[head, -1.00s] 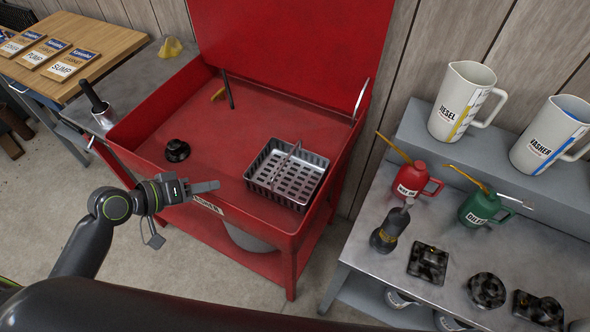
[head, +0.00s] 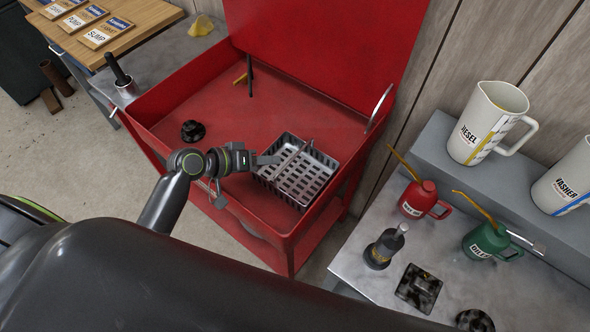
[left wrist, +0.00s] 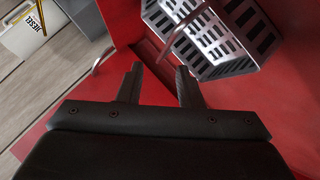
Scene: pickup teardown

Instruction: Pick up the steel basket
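The steel basket (head: 304,186) is a grey, slotted rectangular tray with a raised handle. It sits inside the red wash tank (head: 225,118), near its front right. My left gripper (head: 264,160) is at the basket's left side in the head view, close to the handle. In the left wrist view, the fingers (left wrist: 160,82) are apart with nothing between them. The basket (left wrist: 215,60) is beyond the fingertips, and its handle slants across just past them. I cannot tell whether a finger touches it. My right gripper is not in view.
A black round part (head: 193,131) lies in the tank at left. The tank's raised red lid (head: 320,50) stands behind. To the right, a grey bench holds a red oil can (head: 417,199), a green oil can (head: 485,240) and a diesel jug (head: 485,125).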

